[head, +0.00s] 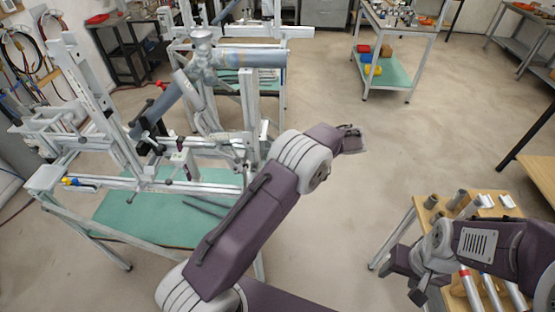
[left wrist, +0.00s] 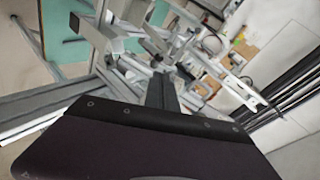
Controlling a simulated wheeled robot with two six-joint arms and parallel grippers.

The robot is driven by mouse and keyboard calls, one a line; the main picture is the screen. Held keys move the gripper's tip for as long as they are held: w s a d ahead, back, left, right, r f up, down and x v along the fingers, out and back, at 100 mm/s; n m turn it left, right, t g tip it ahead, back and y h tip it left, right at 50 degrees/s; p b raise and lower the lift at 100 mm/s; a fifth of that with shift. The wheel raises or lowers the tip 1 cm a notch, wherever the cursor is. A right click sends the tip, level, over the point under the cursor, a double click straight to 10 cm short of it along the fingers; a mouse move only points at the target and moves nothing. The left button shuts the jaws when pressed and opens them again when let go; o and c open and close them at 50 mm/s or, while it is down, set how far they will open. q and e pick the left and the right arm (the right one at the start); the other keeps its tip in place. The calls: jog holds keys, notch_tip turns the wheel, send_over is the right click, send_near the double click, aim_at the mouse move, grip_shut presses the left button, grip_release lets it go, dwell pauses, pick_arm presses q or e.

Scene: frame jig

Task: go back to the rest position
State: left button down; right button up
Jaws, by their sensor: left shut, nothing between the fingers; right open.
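My left arm rises from the bottom middle of the head view and bends at a pale joint. Its dark end, with my left gripper (head: 350,132), is over open floor right of the frame jig (head: 110,140). In the left wrist view the left fingers (left wrist: 160,88) are shut and empty, with jig bars beyond them. My right gripper (head: 418,293) is open and points down beside the wooden table at the lower right. Its fingertips are small and partly hard to make out. Grey tubes (head: 245,57) sit in the jig, clear of both grippers.
The wooden table (head: 443,216) holds short tube pieces (head: 459,199) and long silver tubes (head: 490,291) near my right arm. A green-shelved cart (head: 393,73) with colored bins stands at the back. Bare floor (head: 400,140) lies between.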

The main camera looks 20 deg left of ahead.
pick_arm(q)
jog(key=s+a+r+n+h+b, duration=0.1)
jog(key=s+a+r+n, duration=0.1)
jog(key=a+r, duration=0.3)
jog(key=s+a+f+g+h+b, duration=0.1)
jog(key=s+a+h, duration=0.2)
jog(key=s, duration=0.5)
jog(key=s+d+f+m+t+h, duration=0.3)
jog(key=s+d+f+m+h, duration=0.4)
jog(key=s+d+f, duration=0.3)
jog(key=shift+s+d+f+h+b, duration=0.35)
jog(key=shift+d+f+h, duration=0.45)
jog(key=shift+f, duration=0.55)
pick_arm(e)
jog(key=shift+a+f, duration=0.2)
jog(key=shift+f, duration=0.45)
jog(key=shift+a+f, duration=0.2)
jog(key=shift+f, duration=0.4)
